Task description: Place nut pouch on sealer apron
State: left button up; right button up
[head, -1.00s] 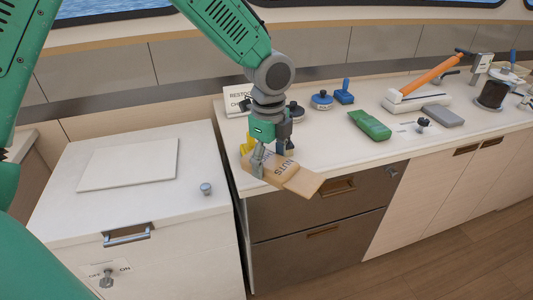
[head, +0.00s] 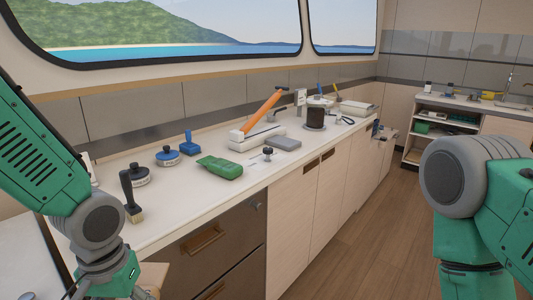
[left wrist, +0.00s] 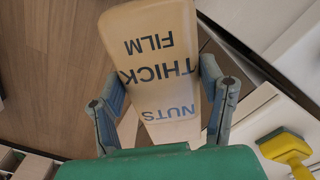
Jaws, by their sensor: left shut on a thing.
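The nut pouch (left wrist: 160,45) is tan, with the words NUTS, THICK and FILM in the left wrist view. My left gripper (left wrist: 165,98) is shut on it, one finger on each side. In the head view, only a tan piece of the pouch (head: 163,276) shows at the bottom edge, beside the left gripper (head: 143,292). The sealer (head: 257,136) is white with a raised orange lever and stands on the counter. A grey flat block (head: 284,144) lies at its front right; I cannot tell whether this is the apron. My right arm shows, but its gripper is out of frame.
On the counter (head: 190,199) are a green packet (head: 220,167), a dark-handled brush (head: 132,198), a blue-topped round tin (head: 168,156), a small dark knob (head: 268,153) and a dark jar (head: 316,118). Drawers and cabinets line the front. Wooden floor (head: 375,220) is open at right.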

aim_at(279, 139)
jog(key=i+l+u, duration=0.1)
jog(key=l, duration=0.25)
jog(key=i+l, duration=0.3)
jog(key=i+l+u, duration=0.15)
jog(key=l, duration=0.25)
jog(key=i+l+u, duration=0.1)
jog(key=l, duration=0.3)
jog(key=i+l, duration=0.25)
jog(key=l, duration=0.15)
jog(key=u, duration=0.05)
